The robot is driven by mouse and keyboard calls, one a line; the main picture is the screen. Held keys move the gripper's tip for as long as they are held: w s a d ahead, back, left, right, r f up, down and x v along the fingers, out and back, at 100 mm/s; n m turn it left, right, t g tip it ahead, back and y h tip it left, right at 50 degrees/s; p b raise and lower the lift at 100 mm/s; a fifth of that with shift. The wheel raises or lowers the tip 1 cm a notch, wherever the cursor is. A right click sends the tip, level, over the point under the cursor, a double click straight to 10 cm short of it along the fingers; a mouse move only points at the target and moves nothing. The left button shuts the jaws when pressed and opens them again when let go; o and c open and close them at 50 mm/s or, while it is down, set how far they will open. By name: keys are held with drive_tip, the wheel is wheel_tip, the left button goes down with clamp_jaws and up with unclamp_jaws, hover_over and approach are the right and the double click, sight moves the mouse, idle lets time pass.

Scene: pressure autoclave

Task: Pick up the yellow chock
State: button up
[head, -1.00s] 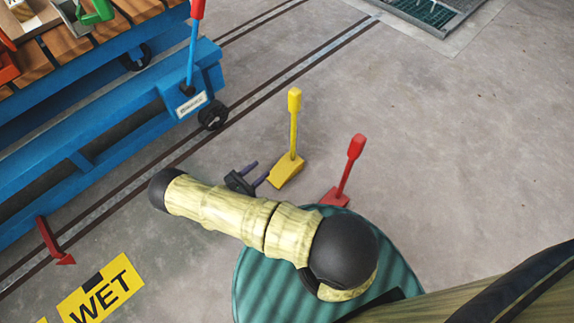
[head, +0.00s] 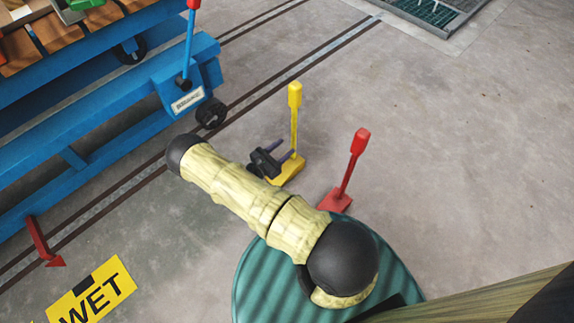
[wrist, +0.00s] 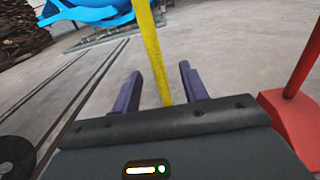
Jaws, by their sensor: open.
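The yellow chock (head: 288,170) stands on the concrete floor, its upright handle (head: 294,118) topped by a thicker yellow grip. My gripper (head: 286,153) is open beside the handle, low down near the wedge base, with its two purple fingers pointing toward it. In the wrist view the yellow handle (wrist: 151,45) rises between the fingertips of my gripper (wrist: 159,82), nearer the right finger in its lower part. The wedge base is hidden there behind the gripper body. I cannot tell whether a finger touches the handle.
A red chock (head: 336,199) with a tilted handle stands close on the right; its base also shows in the wrist view (wrist: 292,122). A blue cart (head: 75,150) with black wheels is at the left, beside floor rails. Open floor lies right.

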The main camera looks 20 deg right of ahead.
sight(291, 138)
drive_tip(key=shift+d, duration=0.1)
drive_tip(key=b+x, duration=0.3)
drive_tip(key=x, duration=0.1)
drive_tip(key=shift+w+r+b, duration=0.1)
drive_tip(key=shift+w+b, duration=0.25)
drive_tip(key=shift+w+d+r, duration=0.1)
drive_tip(key=shift+d+r, duration=0.1)
drive_tip(key=shift+d, duration=0.2)
clamp_jaws()
drive_tip(key=shift+a, duration=0.15)
idle(1.0)
drive_tip(key=shift+w+r, duration=0.1)
